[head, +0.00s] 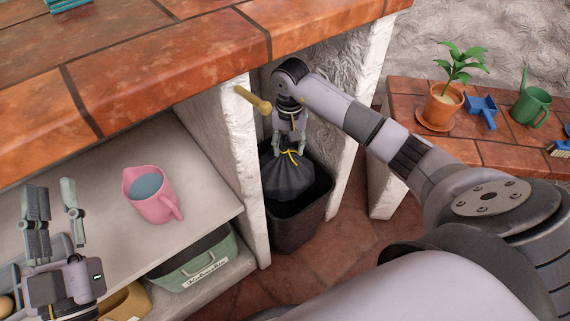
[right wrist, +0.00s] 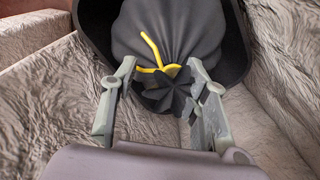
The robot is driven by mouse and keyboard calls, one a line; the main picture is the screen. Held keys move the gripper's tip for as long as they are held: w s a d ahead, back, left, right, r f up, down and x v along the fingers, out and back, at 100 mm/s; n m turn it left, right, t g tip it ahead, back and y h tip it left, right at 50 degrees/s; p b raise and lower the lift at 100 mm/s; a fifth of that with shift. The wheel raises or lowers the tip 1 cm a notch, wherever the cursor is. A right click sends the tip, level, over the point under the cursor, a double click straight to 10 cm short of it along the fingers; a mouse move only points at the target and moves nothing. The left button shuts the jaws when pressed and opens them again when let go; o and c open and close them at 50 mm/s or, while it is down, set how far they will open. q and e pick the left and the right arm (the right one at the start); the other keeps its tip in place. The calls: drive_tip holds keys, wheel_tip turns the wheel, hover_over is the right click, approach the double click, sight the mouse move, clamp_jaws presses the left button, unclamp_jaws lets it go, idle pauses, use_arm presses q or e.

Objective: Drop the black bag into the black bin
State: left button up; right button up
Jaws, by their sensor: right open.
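The black bag (head: 290,177), tied with a yellow string, sits in the mouth of the black bin (head: 298,226) under the counter. Its lower part is hidden inside the bin. My right gripper (head: 290,150) is directly above the bag's tied top. In the right wrist view, its fingers (right wrist: 160,95) are spread on either side of the gathered neck of the bag (right wrist: 172,35), and the bin's dark rim (right wrist: 91,28) shows behind. My left gripper (head: 55,200) is open and empty at the left, over the shelf area, away from the bag.
A pink pitcher (head: 152,195) stands on the shelf (head: 110,221), above a green container (head: 190,258). A brass-coloured knob (head: 252,99) juts out beside my right arm. White walls flank the bin closely. A potted plant (head: 445,105) and green watering can (head: 530,107) stand on the right ledge.

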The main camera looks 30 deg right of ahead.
wheel_tip(320, 180, up, 8)
drive_tip(key=shift+f, duration=0.25)
drive_tip(key=shift+s+f, duration=0.1)
idle(0.6)
